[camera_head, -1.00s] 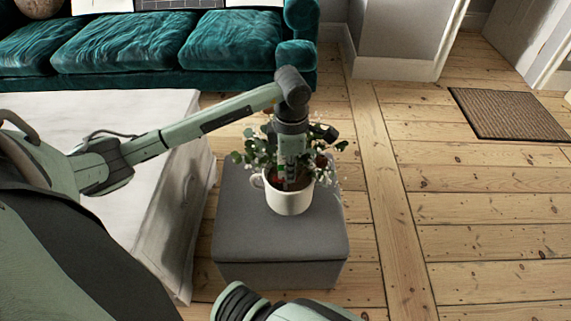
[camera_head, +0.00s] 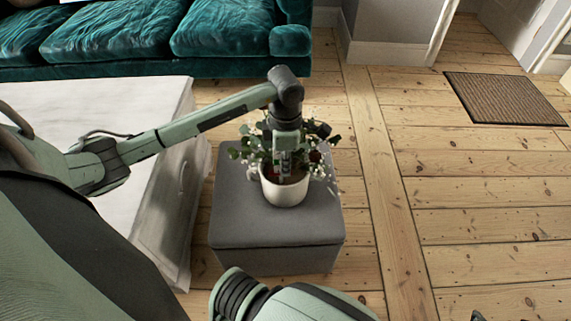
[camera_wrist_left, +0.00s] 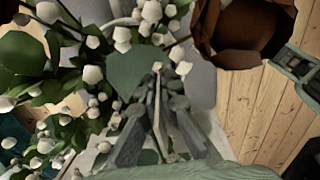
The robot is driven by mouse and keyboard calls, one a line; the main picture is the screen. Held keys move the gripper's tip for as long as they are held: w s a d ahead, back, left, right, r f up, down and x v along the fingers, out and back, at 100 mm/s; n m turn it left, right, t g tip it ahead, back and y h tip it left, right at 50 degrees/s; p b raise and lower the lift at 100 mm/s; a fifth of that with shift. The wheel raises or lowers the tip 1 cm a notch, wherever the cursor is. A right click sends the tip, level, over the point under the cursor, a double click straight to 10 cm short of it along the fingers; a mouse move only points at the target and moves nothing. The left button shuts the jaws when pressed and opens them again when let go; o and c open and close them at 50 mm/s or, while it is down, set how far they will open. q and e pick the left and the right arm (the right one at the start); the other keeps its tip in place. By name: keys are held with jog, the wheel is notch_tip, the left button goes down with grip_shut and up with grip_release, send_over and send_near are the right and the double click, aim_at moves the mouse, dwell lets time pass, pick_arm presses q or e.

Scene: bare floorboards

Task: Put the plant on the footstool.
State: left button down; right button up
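The plant (camera_head: 283,191) is a white pot with green leaves, small white flowers and dark red blooms. It is upright over the top of the grey footstool (camera_head: 232,222); I cannot tell whether its base touches. My left gripper (camera_head: 285,174) points down among the leaves at the pot's rim. In the left wrist view the left fingers (camera_wrist_left: 157,110) are close together on a thin pale edge, with white flowers (camera_wrist_left: 92,74) and a dark red bloom (camera_wrist_left: 243,30) around them. Leaves hide part of this grip. My right gripper does not show clearly; only the right arm is at the bottom.
A white cabinet (camera_head: 95,100) stands left of the footstool, under my left arm. A teal sofa (camera_head: 110,45) is behind. A brown doormat (camera_head: 504,98) lies at the back right.

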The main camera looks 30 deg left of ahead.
pick_arm(q)
jog(key=c, duration=1.7)
grip_release()
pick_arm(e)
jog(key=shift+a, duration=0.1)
pick_arm(q)
jog(key=shift+r, duration=0.15)
notch_tip(320, 180, up, 12)
jog(key=shift+s+d+p, duration=0.1)
jog(key=shift+p, duration=0.35)
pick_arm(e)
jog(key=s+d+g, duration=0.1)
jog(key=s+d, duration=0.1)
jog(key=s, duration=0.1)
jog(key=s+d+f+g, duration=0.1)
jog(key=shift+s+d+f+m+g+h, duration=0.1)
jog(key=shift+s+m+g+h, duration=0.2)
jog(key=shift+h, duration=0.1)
